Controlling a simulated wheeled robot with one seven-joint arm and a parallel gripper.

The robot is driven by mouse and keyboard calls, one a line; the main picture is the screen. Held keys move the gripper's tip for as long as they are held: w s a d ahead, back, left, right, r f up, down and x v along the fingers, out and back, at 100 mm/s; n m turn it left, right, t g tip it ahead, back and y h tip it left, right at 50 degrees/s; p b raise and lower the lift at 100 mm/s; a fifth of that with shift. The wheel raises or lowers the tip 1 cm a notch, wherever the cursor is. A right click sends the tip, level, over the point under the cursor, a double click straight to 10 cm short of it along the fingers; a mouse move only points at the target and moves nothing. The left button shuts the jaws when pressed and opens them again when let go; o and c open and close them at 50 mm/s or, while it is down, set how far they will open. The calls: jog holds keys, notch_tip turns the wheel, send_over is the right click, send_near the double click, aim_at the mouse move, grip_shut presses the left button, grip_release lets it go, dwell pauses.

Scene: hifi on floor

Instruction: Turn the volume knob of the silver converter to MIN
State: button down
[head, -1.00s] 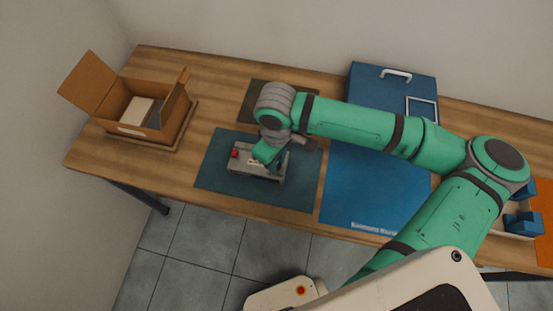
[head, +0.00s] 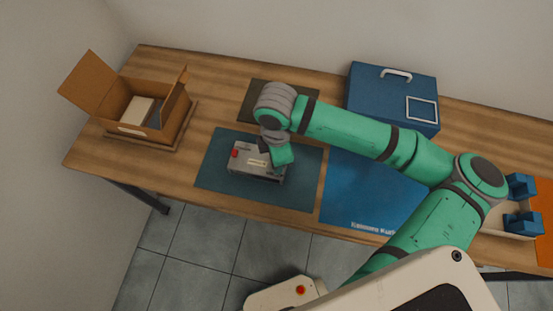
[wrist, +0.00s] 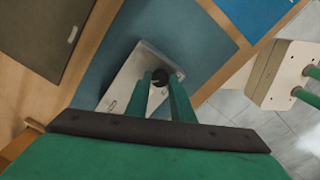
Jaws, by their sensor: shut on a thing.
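The silver converter (head: 245,163) lies on the dark teal mat (head: 215,180) on the wooden table. It has a red part at its left end and a small pale label on top. In the wrist view the converter (wrist: 128,88) shows under my gripper. My gripper (wrist: 162,80) is over it, its two green fingers shut on a black round knob (wrist: 160,76). In the head view my gripper (head: 268,160) covers the converter's right part and hides the knob. The MIN mark and the knob's pointer cannot be made out.
An open cardboard box (head: 155,115) stands at the table's left. A blue case (head: 385,95) is at the back, and a blue mat (head: 365,195) lies right of the teal one. A tray with blue pieces (head: 522,205) is at the far right.

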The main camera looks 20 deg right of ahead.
jog(key=n, duration=1.1)
jog(key=shift+n, duration=1.8)
jog(key=c, duration=1.5)
grip_release()
jog(key=shift+c, duration=0.2)
notch_tip(320, 180, up, 11)
jog(key=shift+f, duration=0.1)
